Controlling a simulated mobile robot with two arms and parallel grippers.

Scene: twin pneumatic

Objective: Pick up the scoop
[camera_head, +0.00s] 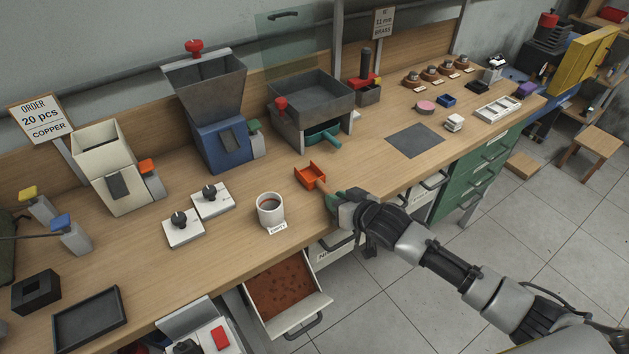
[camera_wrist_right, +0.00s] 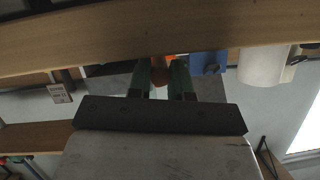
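The scoop (camera_head: 310,176) is an orange-red open tray with a short handle. It is at the front edge of the workbench, and its handle points toward my right arm. My right gripper (camera_head: 331,198) reaches in from the right, with its green fingers at the handle. In the right wrist view the fingers (camera_wrist_right: 161,78) stand close together, with an orange-brown part of the scoop (camera_wrist_right: 161,70) filling the gap between them. The gripper looks shut on the handle. Whether the scoop touches the bench is hard to tell. My left gripper is not in view.
A white mug (camera_head: 270,211) and two dial boxes (camera_head: 183,229) stand left of the scoop. An open drawer (camera_head: 287,296) juts out below the mug. Behind are a blue hopper (camera_head: 221,147) and a grey tray machine (camera_head: 311,99). A dark mat (camera_head: 414,140) lies to the right.

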